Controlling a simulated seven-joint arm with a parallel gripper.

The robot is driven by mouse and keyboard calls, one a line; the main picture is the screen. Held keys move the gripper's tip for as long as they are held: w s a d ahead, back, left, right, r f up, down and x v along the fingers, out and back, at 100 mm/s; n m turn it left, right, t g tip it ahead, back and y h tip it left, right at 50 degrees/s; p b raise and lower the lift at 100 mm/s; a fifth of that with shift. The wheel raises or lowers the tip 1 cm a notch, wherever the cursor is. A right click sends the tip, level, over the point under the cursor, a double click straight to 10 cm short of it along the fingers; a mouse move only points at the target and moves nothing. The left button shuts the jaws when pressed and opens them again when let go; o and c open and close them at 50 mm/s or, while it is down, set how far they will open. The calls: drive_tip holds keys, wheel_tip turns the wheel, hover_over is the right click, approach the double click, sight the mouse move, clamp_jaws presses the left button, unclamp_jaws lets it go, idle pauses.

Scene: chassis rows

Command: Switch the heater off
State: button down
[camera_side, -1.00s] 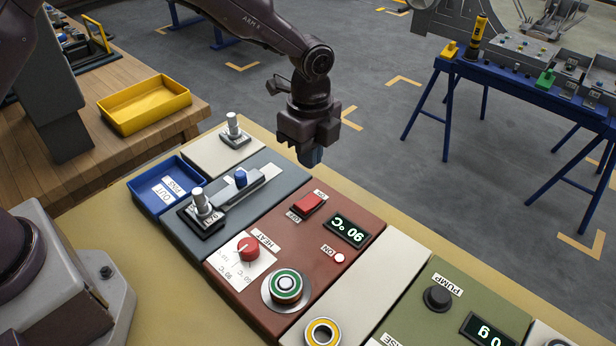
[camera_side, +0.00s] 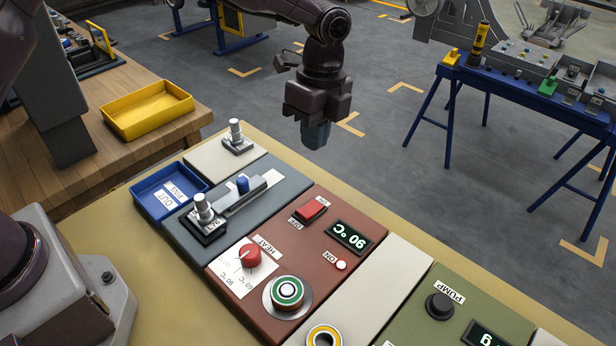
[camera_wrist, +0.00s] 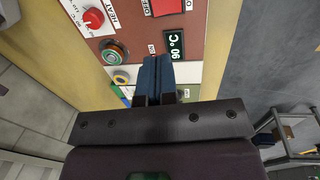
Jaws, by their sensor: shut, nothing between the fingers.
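The red-brown heater panel (camera_side: 240,285) carries a red rocker switch (camera_side: 311,209) between the ON and OFF labels; which side is pressed is hard to tell. The switch is partly in the wrist view (camera_wrist: 166,6), at the top edge. The display (camera_side: 349,236) reads 90 °C. A small round lamp (camera_side: 341,265) beside an ON label looks pale red. My gripper (camera_side: 316,140) is shut and empty, in the air above and beyond the switch, apart from it. Its blue fingertips (camera_wrist: 157,62) are together in the wrist view.
The same panel has a red HEAT knob (camera_side: 249,255) and a green-ringed button (camera_side: 287,293). A green PUMP panel (camera_side: 415,315) lies to the right.

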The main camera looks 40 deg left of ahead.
sight(310, 208)
idle(0.3)
drive_tip(key=f, duration=0.4)
drive_tip(key=s+f, duration=0.1)
drive_tip(key=f, duration=0.4)
drive_tip(key=s+f, duration=0.1)
drive_tip(key=f, duration=0.4)
drive_tip(key=shift+s+f, duration=0.1)
drive_tip(key=shift+f, duration=0.15)
drive_tip(key=shift+w+r, duration=0.2)
drive_tip(key=shift+w, duration=0.65)
drive_tip(key=shift+r, duration=0.1)
wheel_tip(310, 208, up, 14)
drive_tip(key=w, duration=0.2)
